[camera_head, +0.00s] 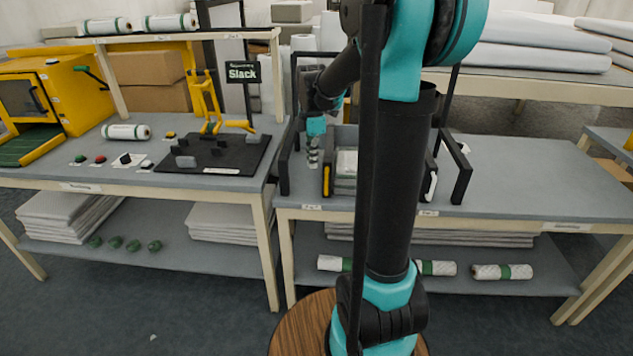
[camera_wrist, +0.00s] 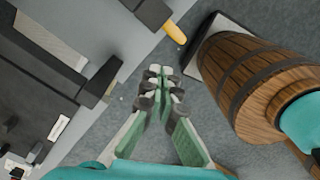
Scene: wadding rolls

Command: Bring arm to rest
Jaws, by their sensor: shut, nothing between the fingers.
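My gripper (camera_wrist: 162,85) shows in the wrist view with its green-padded fingers closed together and nothing between them. It points down over the gap between the grey table and the floor. In the head view my gripper (camera_head: 314,152) is small, just left of the grey bin on the right-hand table, partly behind the dark frame bars. My arm (camera_head: 395,180) rises in the middle of the head view and hides part of that table.
The right-hand table (camera_head: 540,185) has free room at its right. Dark upright frames (camera_head: 283,160) stand around the grey bin. The left table holds a black board (camera_head: 215,152), a yellow machine (camera_head: 60,95) and a wadding roll (camera_head: 126,132). A wooden barrel-shaped base (camera_wrist: 235,75) is beside the gripper.

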